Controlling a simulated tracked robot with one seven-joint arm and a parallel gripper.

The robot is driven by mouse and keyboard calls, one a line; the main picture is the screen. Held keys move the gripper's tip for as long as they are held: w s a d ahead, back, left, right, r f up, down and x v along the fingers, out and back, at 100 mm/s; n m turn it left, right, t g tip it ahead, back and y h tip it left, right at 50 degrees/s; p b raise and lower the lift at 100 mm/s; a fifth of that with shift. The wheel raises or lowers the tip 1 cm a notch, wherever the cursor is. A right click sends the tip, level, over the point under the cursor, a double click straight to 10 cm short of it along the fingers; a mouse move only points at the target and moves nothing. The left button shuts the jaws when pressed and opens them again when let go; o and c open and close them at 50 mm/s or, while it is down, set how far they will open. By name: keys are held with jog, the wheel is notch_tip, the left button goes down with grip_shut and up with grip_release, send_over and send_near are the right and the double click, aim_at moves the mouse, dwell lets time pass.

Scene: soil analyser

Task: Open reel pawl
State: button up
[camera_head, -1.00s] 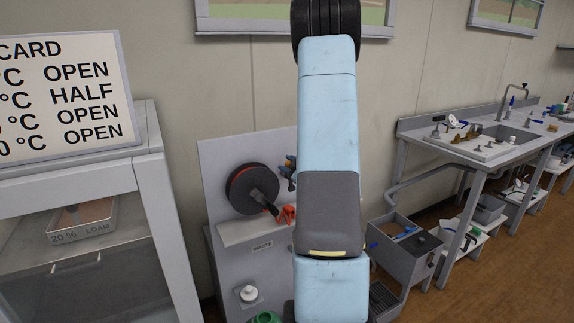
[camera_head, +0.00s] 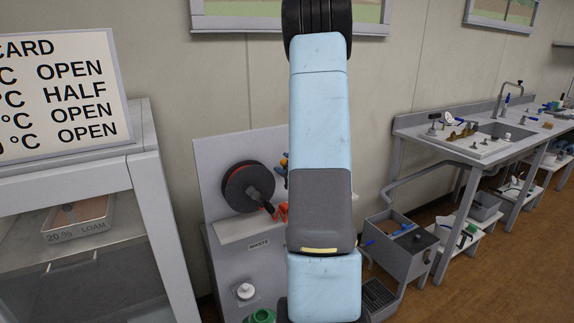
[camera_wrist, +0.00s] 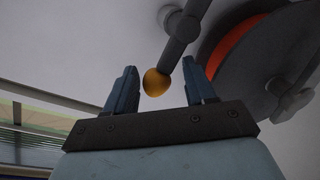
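The reel (camera_head: 248,188), dark with a red rim, is mounted on a grey upright panel left of my arm. In the wrist view, the reel (camera_wrist: 268,48) is at the upper right. A grey lever (camera_wrist: 180,35) beside it ends in an orange knob (camera_wrist: 155,83), which looks like the pawl handle. My gripper (camera_wrist: 160,77) is open, its two blue fingers on either side of the knob. I cannot tell whether either finger touches it. In the head view my arm hides most of the gripper and lever.
A cabinet (camera_head: 150,180) with a card sign (camera_head: 60,95) stands at left. A grey bin (camera_head: 398,250) and sink bench (camera_head: 480,150) are at right. A red part (camera_head: 283,212) sits below the reel. A green object (camera_head: 262,316) is at the bottom.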

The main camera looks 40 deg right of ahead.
jog(key=s+r, duration=0.1)
jog(key=s, duration=1.2)
jog(key=shift+s+a+r, duration=0.15)
jog(key=shift+s+r, duration=0.15)
jog(key=shift+r, duration=0.05)
jog(key=w+a+r+m+g+h, duration=0.3)
jog(key=a+r+m+g+h, duration=0.15)
jog(key=a+r, duration=0.65)
jog(key=s+a+r+m+g+y, duration=0.2)
jog(key=s+a+g, duration=0.1)
jog(key=s+a, duration=0.6)
jog(key=s+a+r+m+g+y, duration=0.2)
jog(key=s+a+g, duration=0.1)
jog(key=s+a, duration=0.6)
jog(key=a, duration=0.3)
jog(key=shift+s+a+r+y, duration=0.2)
jog(key=shift+a+y, duration=0.15)
